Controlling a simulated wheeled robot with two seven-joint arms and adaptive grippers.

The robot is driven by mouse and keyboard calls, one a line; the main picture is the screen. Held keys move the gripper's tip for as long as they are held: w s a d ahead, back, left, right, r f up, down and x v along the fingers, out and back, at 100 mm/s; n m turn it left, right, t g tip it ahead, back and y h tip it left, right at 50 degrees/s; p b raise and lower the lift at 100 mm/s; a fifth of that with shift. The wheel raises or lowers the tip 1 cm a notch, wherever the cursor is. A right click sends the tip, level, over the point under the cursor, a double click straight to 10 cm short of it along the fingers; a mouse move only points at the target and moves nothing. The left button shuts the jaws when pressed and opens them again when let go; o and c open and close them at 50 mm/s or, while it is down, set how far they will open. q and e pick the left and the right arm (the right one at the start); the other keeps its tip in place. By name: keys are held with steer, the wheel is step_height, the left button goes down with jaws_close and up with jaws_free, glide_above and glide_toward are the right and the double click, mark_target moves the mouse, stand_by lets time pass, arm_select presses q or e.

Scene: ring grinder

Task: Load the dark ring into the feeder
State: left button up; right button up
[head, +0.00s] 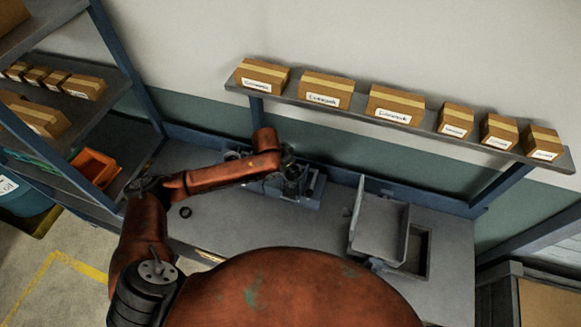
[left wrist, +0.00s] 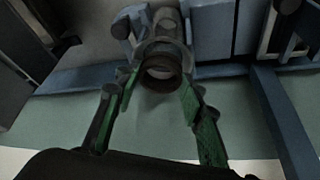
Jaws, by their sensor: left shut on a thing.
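My left gripper (head: 290,163) is over the blue-grey machine (head: 308,190) at the back of the table, and the arm hides part of it. In the left wrist view my left gripper (left wrist: 157,88) has its green-padded fingers on both sides of a dark ring (left wrist: 161,72) and is shut on it. The ring's opening shows, and it lines up with a cylindrical part of the machine (left wrist: 166,24) behind it. I cannot tell whether they touch. Another small dark ring (head: 186,212) lies on the table at the left. My right gripper is not in view.
A grey tilted tray (head: 380,225) stands at the table's right beside a dark opening. A shelf (head: 400,122) with several cardboard boxes runs above the table along the wall. A rack with an orange bin (head: 93,166) stands at the left. The table middle is clear.

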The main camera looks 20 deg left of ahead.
arm_select(q)
steer(key=shift+f, duration=0.35)
stand_by(0.3)
steer(key=o, duration=1.3)
steer(key=v, duration=1.2)
